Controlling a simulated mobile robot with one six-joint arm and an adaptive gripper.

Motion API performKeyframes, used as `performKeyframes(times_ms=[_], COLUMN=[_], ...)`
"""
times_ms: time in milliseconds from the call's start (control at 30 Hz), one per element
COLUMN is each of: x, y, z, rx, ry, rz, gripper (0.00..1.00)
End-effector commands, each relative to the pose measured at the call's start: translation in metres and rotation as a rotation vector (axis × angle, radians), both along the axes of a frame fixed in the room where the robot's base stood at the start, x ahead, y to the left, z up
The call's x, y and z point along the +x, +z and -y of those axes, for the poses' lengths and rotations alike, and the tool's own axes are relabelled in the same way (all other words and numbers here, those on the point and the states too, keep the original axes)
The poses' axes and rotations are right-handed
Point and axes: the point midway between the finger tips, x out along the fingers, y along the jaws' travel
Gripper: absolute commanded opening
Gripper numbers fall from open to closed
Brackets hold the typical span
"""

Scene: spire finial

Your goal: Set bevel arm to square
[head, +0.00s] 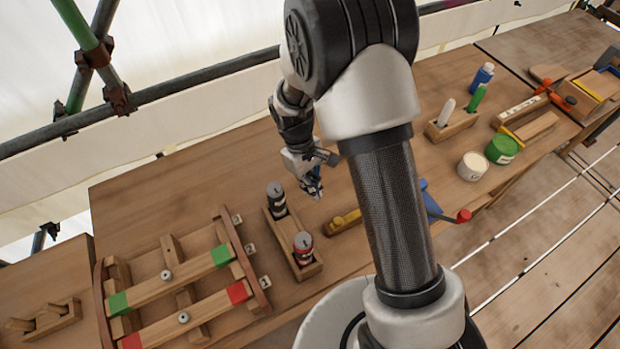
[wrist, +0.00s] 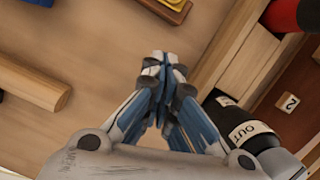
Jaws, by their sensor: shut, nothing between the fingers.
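I cannot tell for sure which thing is the bevel. A wooden block with a yellow strip set at an angle to it (head: 511,134) lies on the right part of the bench. A blue piece with a red knob (head: 431,203) is partly hidden behind my arm. My gripper (head: 316,192) is shut and empty above the bench, beside a wooden holder with two dark cylinders. In the wrist view the closed fingertips (wrist: 160,62) are over bare bench top, touching nothing.
The two-cylinder holder (head: 310,270) and a rack with green- and red-ended bars (head: 170,290) are at left. A wooden block with a yellow piece (head: 345,221) lies near my gripper.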

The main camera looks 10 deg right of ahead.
Motion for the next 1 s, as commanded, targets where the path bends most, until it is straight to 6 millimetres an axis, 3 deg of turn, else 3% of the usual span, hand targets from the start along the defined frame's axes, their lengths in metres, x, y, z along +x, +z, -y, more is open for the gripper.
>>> performKeyframes(times_ms=[33,167,433,1000], x=[-0.003,-0.009,-0.036,-0.041], y=[-0.015,-0.04,-0.037,-0.036], z=[0.002,0.006,0.025,0.028], rx=[0.0,-0.001,0.0,0.0], ry=[0.0,0.0,-0.001,0.004], rz=[-0.004,-0.003,0.001,0.0], gripper=[0.0,0.0,0.0,0.0])
